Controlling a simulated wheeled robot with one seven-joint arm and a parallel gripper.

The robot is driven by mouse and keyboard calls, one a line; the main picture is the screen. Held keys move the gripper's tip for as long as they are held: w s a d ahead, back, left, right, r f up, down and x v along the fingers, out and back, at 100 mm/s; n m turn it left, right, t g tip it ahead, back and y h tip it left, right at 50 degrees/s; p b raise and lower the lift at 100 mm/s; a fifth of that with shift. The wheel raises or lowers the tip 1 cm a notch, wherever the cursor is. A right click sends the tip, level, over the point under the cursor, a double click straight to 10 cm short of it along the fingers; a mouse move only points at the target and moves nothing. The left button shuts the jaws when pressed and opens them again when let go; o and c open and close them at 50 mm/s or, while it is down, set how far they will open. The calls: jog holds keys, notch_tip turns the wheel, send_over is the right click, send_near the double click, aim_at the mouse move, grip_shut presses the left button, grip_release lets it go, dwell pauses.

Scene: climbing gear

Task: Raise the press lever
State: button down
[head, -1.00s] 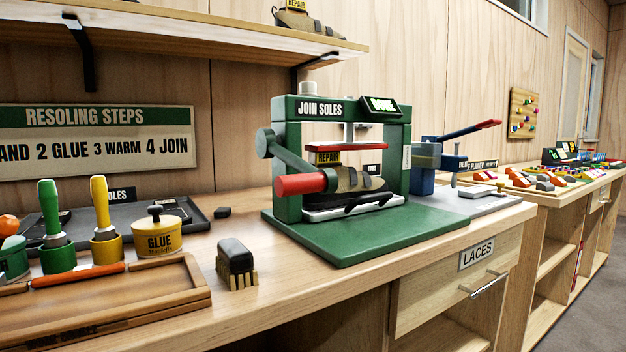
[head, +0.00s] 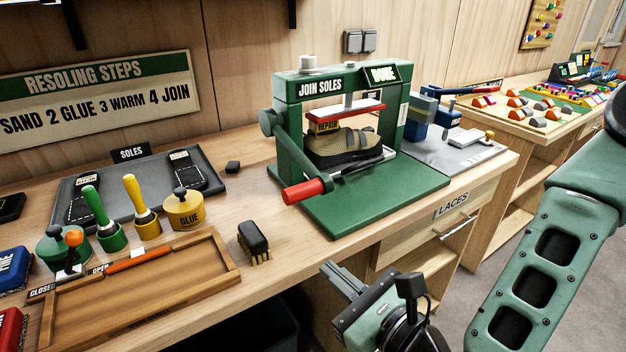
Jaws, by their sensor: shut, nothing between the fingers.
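The green press (head: 284,150) stands on the bench, labelled JOIN SOLES. Its lever (head: 283,150) runs from a round pivot on the left side down and forward to a red handle (head: 303,191), low at the press's front left. A brown shoe (head: 345,144) with a REPAIR tag sits inside, under the red-edged press plate (head: 345,112); I cannot tell whether they touch. My gripper (head: 330,270) is shut and empty, in front of the bench at the lower middle, below and apart from the lever handle.
A brush (head: 254,240), a wooden tray (head: 225,262), a glue pot (head: 184,210) and upright-handled tools stand left of the press. A blue tool with a lever (head: 424,108) stands behind right. The LACES drawer (head: 440,225) is below the bench top. Floor is open at right.

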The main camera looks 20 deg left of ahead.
jog(key=m, duration=0.1)
jog(key=r+m+t, duration=0.1)
jog(key=w+d+r+m+t, duration=0.1)
jog(key=shift+r+p, duration=0.25)
jog(key=shift+p, duration=0.1)
jog(key=shift+a, duration=0.1)
jog(key=p+x, duration=0.2)
jog(key=x, duration=0.7)
notch_tip(320, 180, up, 3)
jog(key=shift+f+p, duration=0.1)
jog(key=shift+p, duration=0.55)
jog(key=shift+s+r, duration=0.1)
jog(key=shift+r, duration=0.25)
